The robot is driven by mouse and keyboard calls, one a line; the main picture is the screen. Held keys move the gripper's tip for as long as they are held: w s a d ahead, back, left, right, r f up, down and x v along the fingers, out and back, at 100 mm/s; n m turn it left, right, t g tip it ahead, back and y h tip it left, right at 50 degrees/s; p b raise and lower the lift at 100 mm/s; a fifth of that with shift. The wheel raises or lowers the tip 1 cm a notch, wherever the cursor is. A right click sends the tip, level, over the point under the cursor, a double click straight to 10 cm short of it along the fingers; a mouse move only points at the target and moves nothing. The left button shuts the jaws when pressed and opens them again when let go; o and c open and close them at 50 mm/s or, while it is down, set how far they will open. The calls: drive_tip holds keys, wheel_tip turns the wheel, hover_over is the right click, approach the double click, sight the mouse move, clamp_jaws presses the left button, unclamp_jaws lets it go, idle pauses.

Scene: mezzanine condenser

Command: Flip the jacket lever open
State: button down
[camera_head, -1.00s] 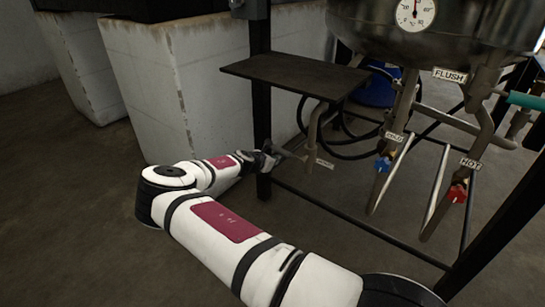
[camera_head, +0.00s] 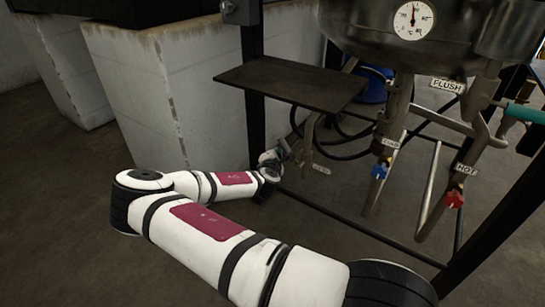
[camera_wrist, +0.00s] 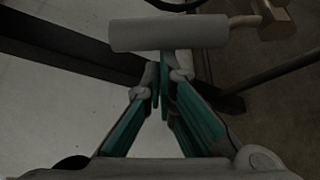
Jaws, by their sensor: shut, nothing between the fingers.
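The jacket lever is, as far as I can tell, the small grey handle (camera_head: 284,147) on the bent pipe under the dark shelf in the head view. A small label, too small to read, hangs beside it. In the wrist view a thick grey cylinder (camera_wrist: 170,32), apparently its grip, lies across the picture just beyond my fingertips. My gripper (camera_head: 272,158) is at the lever in the head view. In the wrist view my gripper (camera_wrist: 162,76) is shut and empty, its teal fingers together close to the cylinder. I cannot tell whether they touch it.
A dark post (camera_head: 254,110) and the shelf (camera_head: 290,84) stand close around my gripper. A white block (camera_head: 190,95) is to the left. Pipes with a blue valve (camera_head: 380,171) and a red valve (camera_head: 454,199) hang to the right. Black hoses loop behind.

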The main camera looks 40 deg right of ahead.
drive_tip(key=s+r+m+t, duration=0.1)
drive_tip(key=s+d+r+m+t, duration=0.1)
drive_tip(key=s+m, duration=0.1)
drive_tip(key=shift+d+r+h+b, duration=0.15)
drive_tip(key=shift+h+b, duration=0.15)
drive_tip(key=shift+s+r, duration=0.2)
drive_tip(key=shift+s, duration=0.05)
drive_tip(key=shift+s+d+r+p, duration=0.15)
drive_tip(key=shift+s+d, duration=0.05)
drive_tip(key=shift+s, duration=0.2)
drive_tip(key=shift+s+d+r+p, duration=0.1)
drive_tip(key=shift+s+d+p, duration=0.05)
drive_tip(key=shift+s, duration=0.25)
drive_tip(key=shift+w+a, duration=0.15)
drive_tip(key=shift+w, duration=0.15)
drive_tip(key=p, duration=0.2)
approach(284, 146)
drive_tip(key=a, duration=0.2)
drive_tip(key=shift+s+a+f, duration=0.1)
drive_tip(key=shift+s+a, duration=0.3)
drive_tip(key=shift+a, duration=0.1)
